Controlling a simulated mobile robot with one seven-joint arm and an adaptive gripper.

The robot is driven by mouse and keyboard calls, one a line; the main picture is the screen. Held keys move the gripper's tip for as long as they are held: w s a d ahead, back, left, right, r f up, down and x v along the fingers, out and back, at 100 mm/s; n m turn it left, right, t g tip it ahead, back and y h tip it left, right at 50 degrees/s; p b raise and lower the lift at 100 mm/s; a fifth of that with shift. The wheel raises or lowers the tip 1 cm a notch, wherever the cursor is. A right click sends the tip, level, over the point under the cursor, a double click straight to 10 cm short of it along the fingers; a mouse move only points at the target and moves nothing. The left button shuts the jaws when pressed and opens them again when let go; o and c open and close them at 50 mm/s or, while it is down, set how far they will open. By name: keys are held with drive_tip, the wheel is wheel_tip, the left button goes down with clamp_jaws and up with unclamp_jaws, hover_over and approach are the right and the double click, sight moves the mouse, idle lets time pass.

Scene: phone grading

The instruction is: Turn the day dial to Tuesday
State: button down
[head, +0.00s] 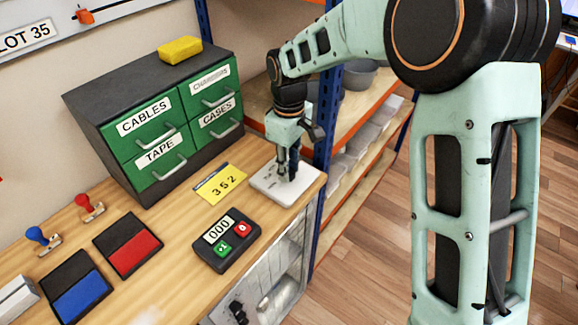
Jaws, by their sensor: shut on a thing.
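The day dial is a pale square plate (266,186) lying flat on the wooden bench near its right edge. My gripper (287,176) points straight down over the plate, and its dark fingers are shut on the dial's knob. The fingers hide the knob almost wholly. Day lettering and the pointer's direction cannot be read at this size.
Green drawers (160,122) stand behind. Red (133,252) and blue (80,299) ink pads lie further left. A blue shelf post (322,150) rises close right of my gripper.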

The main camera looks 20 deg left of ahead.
drive_tip(key=c, duration=1.6)
unclamp_jaws()
drive_tip(key=shift+r, duration=0.15)
wheel_tip(320, 180, up, 12)
